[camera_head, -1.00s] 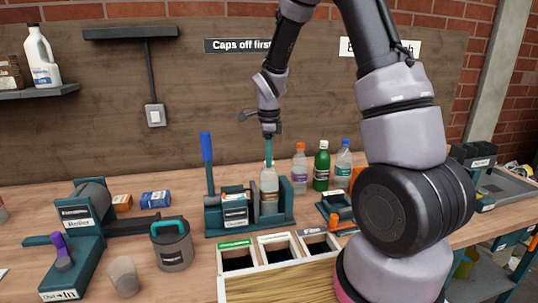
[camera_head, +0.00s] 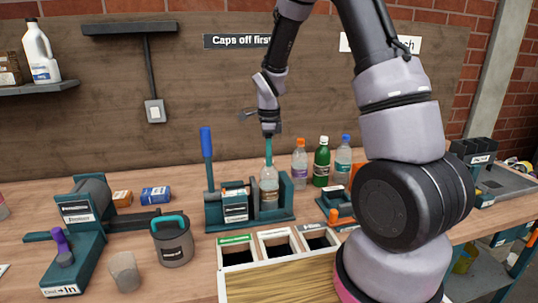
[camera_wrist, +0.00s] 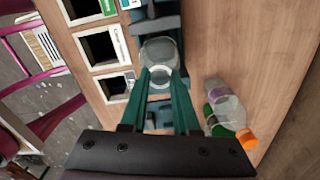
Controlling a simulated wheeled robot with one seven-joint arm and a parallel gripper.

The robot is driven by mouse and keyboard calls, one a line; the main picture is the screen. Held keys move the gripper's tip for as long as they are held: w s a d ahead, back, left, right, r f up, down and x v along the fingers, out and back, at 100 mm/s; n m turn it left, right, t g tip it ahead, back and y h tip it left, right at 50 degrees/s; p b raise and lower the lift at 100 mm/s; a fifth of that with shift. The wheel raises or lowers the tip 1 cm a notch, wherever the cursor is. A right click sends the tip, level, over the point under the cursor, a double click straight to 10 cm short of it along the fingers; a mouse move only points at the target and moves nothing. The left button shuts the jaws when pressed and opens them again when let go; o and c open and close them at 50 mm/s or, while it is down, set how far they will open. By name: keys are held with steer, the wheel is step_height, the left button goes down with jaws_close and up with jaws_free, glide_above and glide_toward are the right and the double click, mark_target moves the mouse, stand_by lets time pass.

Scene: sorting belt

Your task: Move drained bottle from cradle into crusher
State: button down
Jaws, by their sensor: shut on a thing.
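A clear bottle (camera_head: 269,183) stands upright in the teal cradle (camera_head: 275,216) at the middle of the bench. My gripper (camera_head: 269,163) points straight down with its long teal fingers shut on the bottle's top. In the wrist view the fingers (camera_wrist: 162,78) close on the clear bottle (camera_wrist: 158,48), which still sits within the cradle (camera_wrist: 158,8). A teal machine with a grey drum (camera_head: 90,202) and a purple knob stands at the left; its label is too blurred for me to tell whether it is the crusher.
A blue-handled lever (camera_head: 207,150) stands just left of the cradle. Several capped bottles (camera_head: 321,162) stand to its right. An open-topped bin box (camera_head: 277,240) lies in front. A grey canister (camera_head: 173,242) and a cup (camera_head: 125,272) stand at front left.

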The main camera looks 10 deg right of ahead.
steer(key=shift+f, duration=0.2)
steer(key=c, duration=0.6)
jaws_free()
steer(key=shift+r, duration=0.1)
step_height(320, 180, up, 10)
steer(key=shift+r, duration=0.1)
steer(key=s+d+r+n+t, duration=0.2)
steer(key=s+r+n, duration=0.3)
steer(key=s+r, duration=0.1)
steer(key=s+d+r+n+t+y, duration=0.1)
steer(key=s+d+r+n+t, duration=0.1)
steer(key=s+r+n, duration=0.3)
steer(key=s+d+r+n+t+y, duration=0.1)
steer(key=s+r+n+t, duration=0.2)
steer(key=s+r+n, duration=0.3)
steer(key=shift+s+d+r+n, duration=0.1)
steer(key=shift+s+d+n, duration=0.05)
steer(key=shift+s, duration=0.75)
steer(key=shift+s+d+r+n, duration=0.1)
steer(key=shift+s+r+n, duration=0.1)
steer(key=shift+s, duration=0.65)
steer(key=shift+s+d+r+n, duration=0.1)
steer(key=shift+s+d+n, duration=0.05)
steer(key=shift+s, duration=0.75)
